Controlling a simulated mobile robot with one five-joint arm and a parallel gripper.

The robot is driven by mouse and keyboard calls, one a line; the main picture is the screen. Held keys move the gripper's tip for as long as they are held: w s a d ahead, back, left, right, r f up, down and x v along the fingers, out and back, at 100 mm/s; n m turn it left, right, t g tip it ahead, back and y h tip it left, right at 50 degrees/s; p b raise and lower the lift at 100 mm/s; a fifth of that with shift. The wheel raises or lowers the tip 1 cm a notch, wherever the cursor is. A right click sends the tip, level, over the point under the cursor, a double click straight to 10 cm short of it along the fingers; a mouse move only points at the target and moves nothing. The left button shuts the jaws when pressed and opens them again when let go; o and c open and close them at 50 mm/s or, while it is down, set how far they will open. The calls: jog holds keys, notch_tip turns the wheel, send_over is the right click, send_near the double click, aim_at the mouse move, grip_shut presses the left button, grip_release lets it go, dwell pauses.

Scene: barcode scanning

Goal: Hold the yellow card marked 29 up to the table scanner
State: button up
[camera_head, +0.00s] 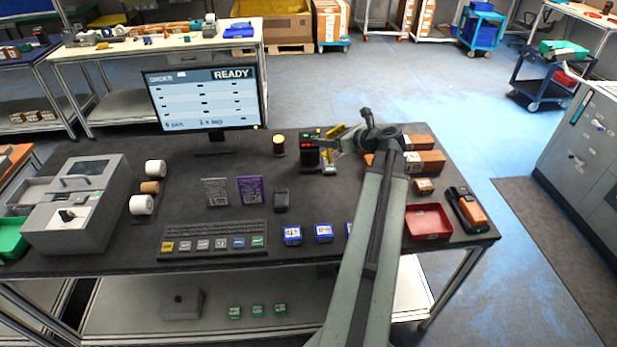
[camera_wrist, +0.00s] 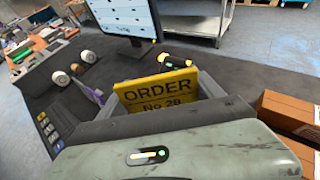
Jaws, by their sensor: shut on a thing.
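The yellow card (camera_wrist: 158,90) is held upright in my gripper (camera_wrist: 163,99), between its two grey fingers. The card reads "ORDER" with a number line below that looks like "No 29"; its lower edge is hidden by the gripper. In the head view the card (camera_head: 334,132) is a small yellow patch at my gripper (camera_head: 337,143), close to the right side of the table scanner (camera_head: 309,154). The scanner is black with red lights on its front. In the wrist view the scanner (camera_wrist: 176,61) shows just beyond the card, with a green light. Contact cannot be told.
A monitor (camera_head: 205,98) reading "READY" stands behind left. An amber lamp (camera_head: 278,145) is left of the scanner. Brown boxes (camera_head: 424,161), a red tray (camera_head: 428,221) and a handheld device (camera_head: 466,209) lie right.

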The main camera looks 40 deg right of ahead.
jog(key=w+a+f+n+y+b, duration=0.1)
jog(key=w+a+f+b, duration=0.2)
jog(key=a+f+b, duration=0.3)
notch_tip(320, 180, down, 4)
jog(key=shift+a+r+b, duration=0.15)
jog(key=shift+a+b, duration=0.15)
jog(key=shift+a, duration=0.1)
jog(key=w+d+f+b, duration=0.2)
jog(key=f+b, duration=0.1)
jog(key=w+d+f+b, duration=0.1)
jog(key=f+b, duration=0.1)
jog(key=shift+w+d, duration=0.1)
jog(key=shift+w, duration=0.3)
jog(key=shift+r, duration=0.2)
dwell(0.4)
